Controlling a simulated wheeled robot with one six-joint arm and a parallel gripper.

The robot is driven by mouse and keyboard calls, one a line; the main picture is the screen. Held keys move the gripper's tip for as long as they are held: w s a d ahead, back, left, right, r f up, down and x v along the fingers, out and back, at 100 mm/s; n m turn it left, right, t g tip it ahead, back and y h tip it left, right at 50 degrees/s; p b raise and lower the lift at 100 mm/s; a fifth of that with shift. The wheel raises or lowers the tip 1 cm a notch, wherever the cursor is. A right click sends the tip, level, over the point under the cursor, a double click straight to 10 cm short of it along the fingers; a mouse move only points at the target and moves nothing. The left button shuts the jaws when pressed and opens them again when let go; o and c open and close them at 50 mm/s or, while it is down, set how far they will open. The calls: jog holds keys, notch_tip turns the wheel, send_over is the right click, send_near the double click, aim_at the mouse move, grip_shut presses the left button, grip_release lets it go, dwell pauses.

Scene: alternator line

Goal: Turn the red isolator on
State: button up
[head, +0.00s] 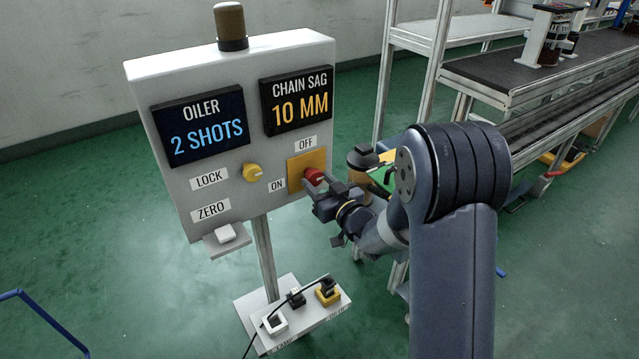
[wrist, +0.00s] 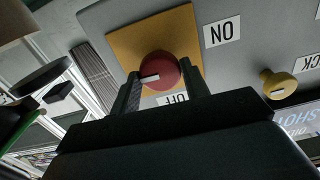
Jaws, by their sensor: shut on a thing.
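The red isolator knob (head: 314,175) sits on a yellow plate (head: 300,161) at the lower right of the grey panel (head: 170,90). An OFF label (head: 305,143) is above the plate and an ON label (head: 277,185) is at its left. My gripper (head: 311,184) is at the panel, shut on the red knob. In the wrist view the knob (wrist: 162,68) is between my two fingers (wrist: 162,84), one on each side. A white mark shows on its lower left there; I cannot tell which label it points to. The OFF label is partly hidden by my gripper.
A yellow knob (head: 252,172) by LOCK and a white button (head: 225,233) by ZERO are to the left. Plugs and a cable lie on the panel's base (head: 245,305). A dark-topped post (head: 363,158) and a conveyor (head: 500,70) stand to the right.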

jog(key=m, duration=0.8)
jog(key=shift+m+p, duration=0.35)
jog(key=shift+m, duration=0.05)
jog(key=m+p, duration=0.1)
jog(key=m, duration=0.3)
jog(key=shift+m, duration=0.3)
jog(key=shift+m+p, duration=0.55)
jog(key=shift+m, duration=1.45)
jog(key=o, duration=1)
jog(key=shift+s+d, duration=0.1)
